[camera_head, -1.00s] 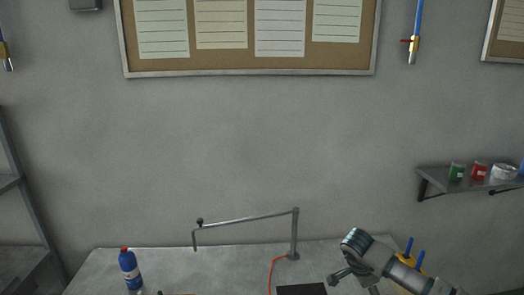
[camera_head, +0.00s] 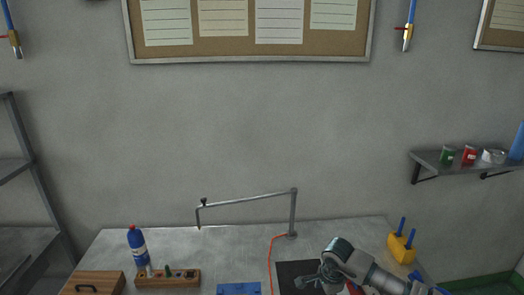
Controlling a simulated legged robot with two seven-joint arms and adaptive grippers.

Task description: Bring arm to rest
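My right arm comes in from the lower right. Its gripper (camera_head: 313,281) is over the dark mat (camera_head: 290,268) on the grey workbench (camera_head: 160,242). The fingers are small and dark against the mat, so I cannot tell whether they are open or shut. My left gripper is not in view.
A jointed metal stand (camera_head: 293,212) with a red cable rises behind the mat. A blue bottle (camera_head: 137,246), a wooden tool block (camera_head: 167,278), a wooden box (camera_head: 96,284), a blue item (camera_head: 238,289) and a yellow holder (camera_head: 401,248) are on the bench.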

